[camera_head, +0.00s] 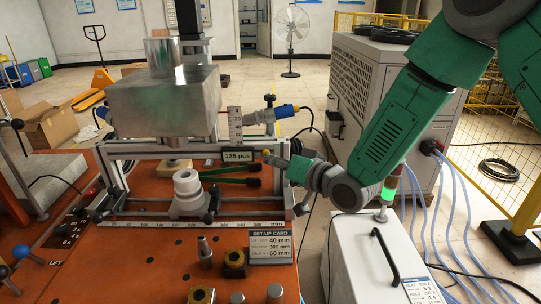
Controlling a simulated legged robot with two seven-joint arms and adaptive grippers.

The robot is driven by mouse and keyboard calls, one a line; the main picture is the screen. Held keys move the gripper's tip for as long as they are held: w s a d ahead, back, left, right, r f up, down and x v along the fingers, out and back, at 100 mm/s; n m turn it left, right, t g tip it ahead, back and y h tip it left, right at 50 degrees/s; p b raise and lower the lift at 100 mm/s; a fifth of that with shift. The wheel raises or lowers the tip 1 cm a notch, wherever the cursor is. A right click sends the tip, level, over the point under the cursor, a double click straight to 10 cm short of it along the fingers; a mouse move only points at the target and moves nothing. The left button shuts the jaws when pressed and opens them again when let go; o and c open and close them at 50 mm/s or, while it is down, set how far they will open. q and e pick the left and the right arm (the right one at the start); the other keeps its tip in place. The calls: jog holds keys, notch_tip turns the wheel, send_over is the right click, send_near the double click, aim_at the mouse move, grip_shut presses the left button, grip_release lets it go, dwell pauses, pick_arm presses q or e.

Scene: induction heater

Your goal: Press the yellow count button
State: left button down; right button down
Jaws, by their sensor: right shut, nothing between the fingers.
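A small counter display (238,156) reading "125 pcs" is fixed to the metal frame of the heater rig, left of my right gripper. A small yellow spot, which looks like the yellow count button (266,153), shows just right of the display. My right gripper (275,160) comes in from the right on the green arm. It is shut and empty, with its tip at or very close to the yellow spot. I cannot tell whether it touches. The gripper partly hides that end of the frame. My left gripper is not in view.
The metal rig with a large block (163,103) stands on the orange table (150,262). A white roller part (187,186), a set-up card (271,247) and several small fittings are near. A white box with a black handle (385,257) stands right of the table, below my arm.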

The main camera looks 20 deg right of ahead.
jog(key=shift+a+r, duration=0.1)
jog(key=shift+a, duration=0.5)
jog(key=shift+w+a+r, duration=0.1)
jog(key=shift+w+a, duration=0.1)
jog(key=shift+a, duration=0.4)
jog(key=shift+w+d, duration=0.1)
jog(key=shift+d, duration=0.35)
jog(key=shift+w+d, duration=0.1)
jog(key=shift+d, duration=0.5)
jog(key=shift+a, duration=0.6)
jog(key=shift+s+a, duration=0.3)
jog(key=shift+s, duration=0.4)
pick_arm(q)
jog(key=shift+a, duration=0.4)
pick_arm(e)
jog(key=shift+d, duration=0.15)
